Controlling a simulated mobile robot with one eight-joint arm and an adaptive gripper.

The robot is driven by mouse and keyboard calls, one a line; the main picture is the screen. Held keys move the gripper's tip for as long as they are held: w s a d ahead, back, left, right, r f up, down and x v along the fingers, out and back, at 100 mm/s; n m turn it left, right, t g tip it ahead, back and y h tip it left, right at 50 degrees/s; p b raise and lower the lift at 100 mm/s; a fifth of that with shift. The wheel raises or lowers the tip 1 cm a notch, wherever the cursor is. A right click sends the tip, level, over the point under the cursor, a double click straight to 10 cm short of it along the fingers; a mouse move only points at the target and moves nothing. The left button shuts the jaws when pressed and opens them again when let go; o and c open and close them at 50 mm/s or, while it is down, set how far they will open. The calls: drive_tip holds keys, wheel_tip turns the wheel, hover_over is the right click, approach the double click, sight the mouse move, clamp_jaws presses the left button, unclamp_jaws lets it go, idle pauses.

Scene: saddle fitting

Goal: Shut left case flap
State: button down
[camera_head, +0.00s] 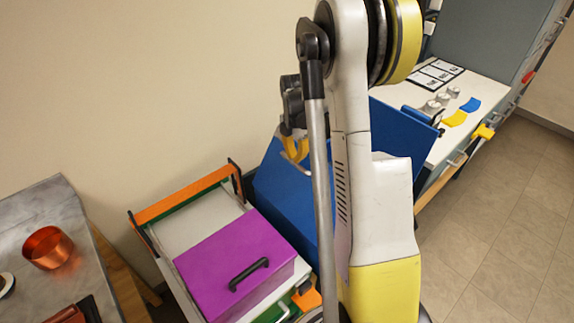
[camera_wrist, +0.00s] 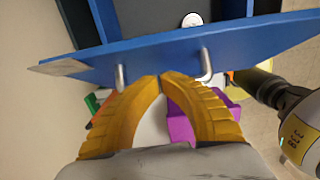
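A blue flap panel (camera_head: 285,190) stands sloped beside the wall in the head view. In the wrist view the blue flap (camera_wrist: 250,45) crosses the picture, with bent metal handle ends (camera_wrist: 206,65) on its near face. My gripper (camera_head: 296,150) is at the flap's upper part; its yellow fingertips (camera_wrist: 160,77) meet between the handle ends, at the flap's near edge. I cannot tell whether a bar runs behind the fingers. Another blue panel (camera_head: 405,125) shows to the right of my arm. Most of the case is hidden behind my arm.
A purple box (camera_head: 230,265) with a black handle sits on a tray rack with an orange bar (camera_head: 185,195). A grey table (camera_head: 35,205) with a copper pot (camera_head: 48,248) is at left. A white counter (camera_head: 450,105) stands behind at right. Floor at right is clear.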

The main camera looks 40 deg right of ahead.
drive_tip(key=shift+y, duration=0.8)
drive_tip(key=d+f, duration=0.1)
drive_tip(key=d, duration=0.1)
drive_tip(key=d+f+b, duration=0.1)
drive_tip(key=d+f, duration=0.1)
drive_tip(key=d, duration=0.1)
drive_tip(key=d+f+b, duration=0.1)
drive_tip(key=d+f, duration=0.1)
drive_tip(key=shift+w+d, duration=0.2)
drive_tip(key=shift+d, duration=0.2)
drive_tip(key=d+f+b, duration=0.4)
drive_tip(key=d+f, duration=0.2)
drive_tip(key=f, duration=0.2)
drive_tip(key=shift+w+f, duration=0.15)
drive_tip(key=shift+f, duration=0.05)
drive_tip(key=shift+r, duration=0.1)
